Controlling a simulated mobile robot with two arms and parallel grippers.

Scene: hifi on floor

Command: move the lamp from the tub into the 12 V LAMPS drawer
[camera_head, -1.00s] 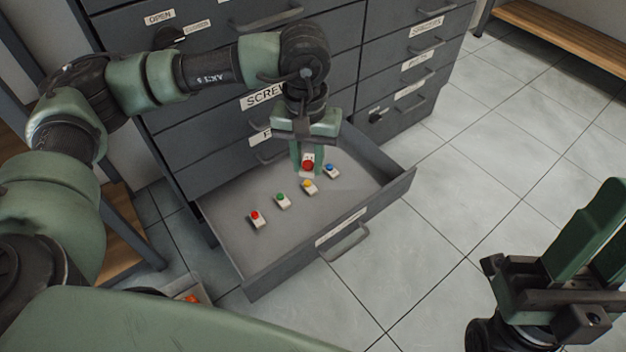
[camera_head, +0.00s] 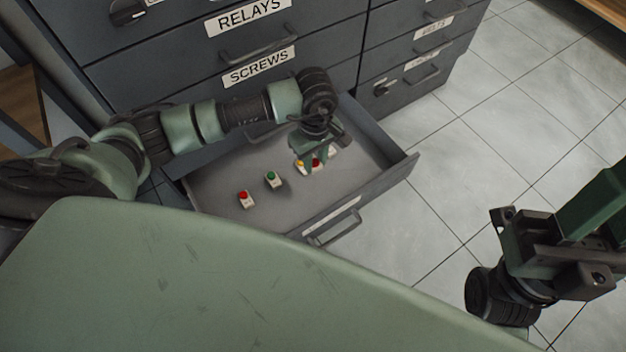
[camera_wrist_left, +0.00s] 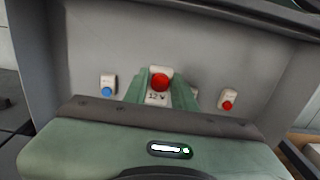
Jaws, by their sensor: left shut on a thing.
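The lamp (camera_head: 316,163) has a red dome on a pale base. My left gripper (camera_head: 318,152) is shut on it, low inside the open drawer. In the left wrist view the lamp (camera_wrist_left: 159,84) sits between the green fingers, and its base reads "12 V". I cannot tell whether the base touches the drawer floor. The drawer (camera_head: 215,180) stands pulled out; its front label is too small to read. My right gripper (camera_head: 600,215) is at the right edge, away from the drawer, partly out of frame. The tub is not visible now.
In the drawer stand a red lamp (camera_head: 246,198), a green one (camera_head: 273,179) and a yellow one (camera_head: 299,163) close beside the held lamp. A blue one (camera_wrist_left: 107,90) shows in the wrist view. The drawer's front left floor is bare. Cabinet drawers rise behind.

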